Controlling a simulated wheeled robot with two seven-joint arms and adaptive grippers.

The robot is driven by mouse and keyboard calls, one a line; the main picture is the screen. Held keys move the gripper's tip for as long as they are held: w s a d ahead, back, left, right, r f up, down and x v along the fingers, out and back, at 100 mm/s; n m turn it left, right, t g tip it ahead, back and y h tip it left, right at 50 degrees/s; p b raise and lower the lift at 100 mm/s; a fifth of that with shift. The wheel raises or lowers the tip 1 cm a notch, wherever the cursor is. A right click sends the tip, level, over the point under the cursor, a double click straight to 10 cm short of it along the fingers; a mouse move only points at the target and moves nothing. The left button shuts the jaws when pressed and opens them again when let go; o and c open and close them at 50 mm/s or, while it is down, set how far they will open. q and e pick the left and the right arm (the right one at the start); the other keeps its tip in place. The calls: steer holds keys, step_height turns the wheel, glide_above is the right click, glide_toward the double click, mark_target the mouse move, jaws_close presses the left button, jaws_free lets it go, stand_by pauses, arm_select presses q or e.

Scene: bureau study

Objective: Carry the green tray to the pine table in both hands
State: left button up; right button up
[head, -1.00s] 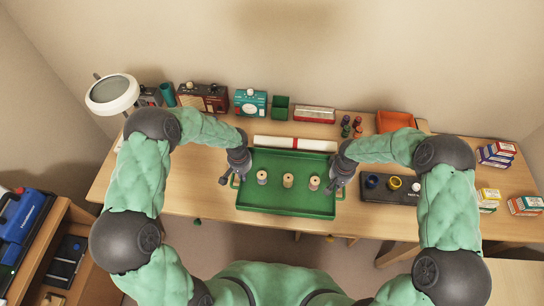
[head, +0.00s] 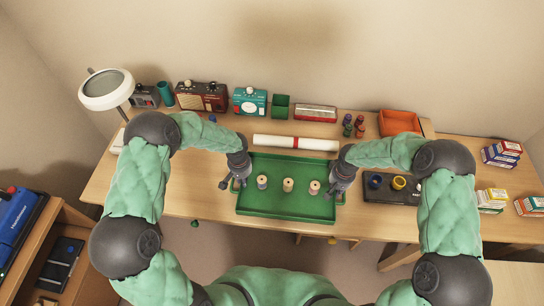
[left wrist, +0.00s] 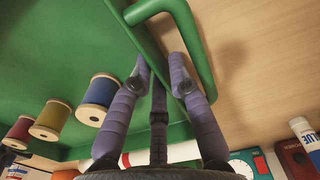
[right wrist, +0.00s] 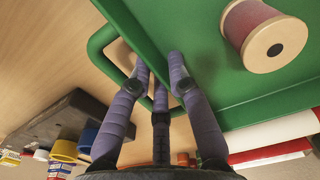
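The green tray (head: 287,208) is in front of me in the head view, with its front edge past the desk's front edge. Three thread spools stand on it upright: one (head: 262,182) left, one (head: 288,185) middle, one (head: 314,187) right. My left gripper (head: 233,184) is at the tray's left side; in the left wrist view its fingers straddle the side wall (left wrist: 153,45) inside the handle loop (left wrist: 196,45). My right gripper (head: 340,187) grips the right side the same way, beside the handle (right wrist: 98,45). I cannot tell whether the tray touches the desk.
A red-and-white roll (head: 296,143) lies behind the tray on the desk (head: 190,190). Radios, a green bin and an orange tray (head: 400,122) line the back. A dark block with rings (head: 380,190) is close right. A pale wood surface (head: 515,275) shows lower right; I cannot tell if it is the pine table.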

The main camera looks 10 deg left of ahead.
arm_select(q)
steer(key=shift+r, duration=0.1)
arm_select(e)
steer(key=shift+r, duration=0.15)
arm_select(q)
step_height(320, 180, up, 12)
arm_select(e)
step_height(320, 180, up, 12)
stand_by(0.9)
stand_by(0.5)
